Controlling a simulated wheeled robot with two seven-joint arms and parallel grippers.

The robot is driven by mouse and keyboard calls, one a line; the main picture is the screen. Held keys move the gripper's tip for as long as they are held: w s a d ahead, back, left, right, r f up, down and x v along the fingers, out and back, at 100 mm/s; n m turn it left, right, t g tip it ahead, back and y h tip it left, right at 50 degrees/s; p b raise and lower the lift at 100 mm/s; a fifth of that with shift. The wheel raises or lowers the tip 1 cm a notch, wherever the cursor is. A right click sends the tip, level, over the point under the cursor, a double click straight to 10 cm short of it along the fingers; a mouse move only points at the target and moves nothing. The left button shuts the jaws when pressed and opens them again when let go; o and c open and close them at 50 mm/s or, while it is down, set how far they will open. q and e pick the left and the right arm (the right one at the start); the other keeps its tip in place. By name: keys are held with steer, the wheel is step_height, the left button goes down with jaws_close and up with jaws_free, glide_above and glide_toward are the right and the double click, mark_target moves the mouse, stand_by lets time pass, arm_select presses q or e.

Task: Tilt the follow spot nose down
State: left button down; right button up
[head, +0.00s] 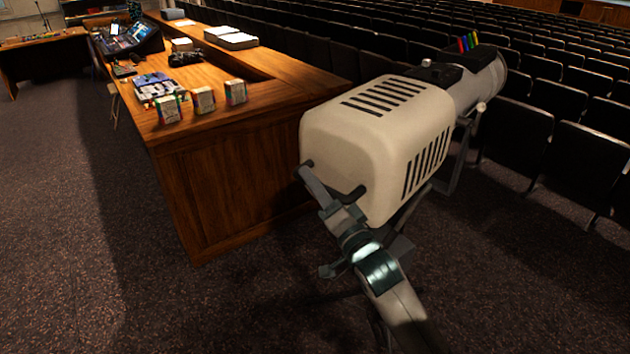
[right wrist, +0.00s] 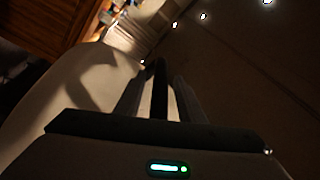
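The follow spot (head: 370,140) has a cream slotted housing and a grey barrel (head: 475,85) pointing away to the upper right. Its exact tilt is hard to judge from here. A dark rear handle (head: 352,193) sticks out from the housing's back end. My right gripper (head: 325,190) is at this handle, its fingers reaching up to the back of the housing. In the right wrist view, a dark bar (right wrist: 160,90) lies between the two fingers. Whether they press on it I cannot tell. My left gripper is out of view.
A wooden desk (head: 230,190) stands left of the spot, bearing several small boxes (head: 203,100), papers (head: 231,38) and a console (head: 128,37). Rows of dark seats (head: 515,125) lie behind and right of the spot. Carpet (head: 90,270) is clear at the left front.

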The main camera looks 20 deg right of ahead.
mark_target(320, 136)
jaws_close()
steer(key=shift+m+h, duration=0.4)
steer(key=shift+m, duration=0.4)
steer(key=r, duration=0.8)
steer(key=d+r, duration=0.1)
steer(key=r, duration=0.3)
steer(key=shift+w+d+r, duration=0.1)
steer(key=shift+w, duration=0.2)
jaws_free()
steer(key=shift+f, duration=0.35)
